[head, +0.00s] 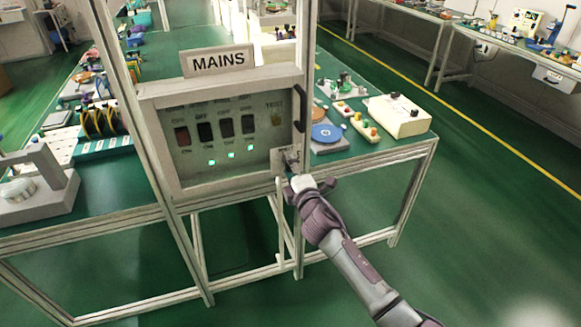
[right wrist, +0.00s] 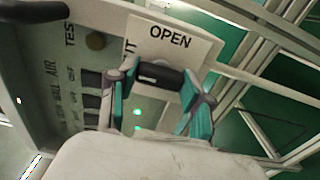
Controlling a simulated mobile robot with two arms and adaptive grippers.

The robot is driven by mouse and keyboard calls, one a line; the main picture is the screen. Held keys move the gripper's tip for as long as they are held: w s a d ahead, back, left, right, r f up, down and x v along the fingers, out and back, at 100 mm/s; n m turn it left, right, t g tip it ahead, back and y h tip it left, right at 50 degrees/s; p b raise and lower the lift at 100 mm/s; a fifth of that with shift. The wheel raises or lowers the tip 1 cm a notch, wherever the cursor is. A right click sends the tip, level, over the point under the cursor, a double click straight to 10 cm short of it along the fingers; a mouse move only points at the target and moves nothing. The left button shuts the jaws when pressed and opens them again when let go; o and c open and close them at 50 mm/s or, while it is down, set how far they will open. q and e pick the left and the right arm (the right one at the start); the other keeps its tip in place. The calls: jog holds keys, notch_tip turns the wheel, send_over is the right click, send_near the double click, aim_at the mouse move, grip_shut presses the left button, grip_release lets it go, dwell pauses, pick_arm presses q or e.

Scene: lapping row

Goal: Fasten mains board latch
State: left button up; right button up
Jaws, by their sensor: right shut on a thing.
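The mains board (head: 222,130) is a grey box under a MAINS sign, with a row of switches and green lights behind its front. Its latch plate (head: 279,160) is at the lower right corner. In the right wrist view the plate (right wrist: 168,42) carries the word OPEN and part of another word that is mostly hidden. The black latch handle (right wrist: 160,76) lies across between the fingers. My right gripper (head: 293,180) is at the latch, and in the right wrist view its teal fingers (right wrist: 158,84) are shut on the handle from both sides. My left gripper is out of view.
A white frame post (head: 303,110) stands just right of the board. A blue disc (head: 325,132) and a cream box (head: 398,117) sit on the bench to the right. A grey fixture (head: 40,195) stands at left. The green floor at right is clear.

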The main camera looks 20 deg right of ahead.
jog(key=o, duration=1.2)
jog(key=shift+c, duration=0.2)
jog(key=s, duration=1.2)
jog(key=shift+d, duration=0.2)
jog(key=shift+f, duration=0.15)
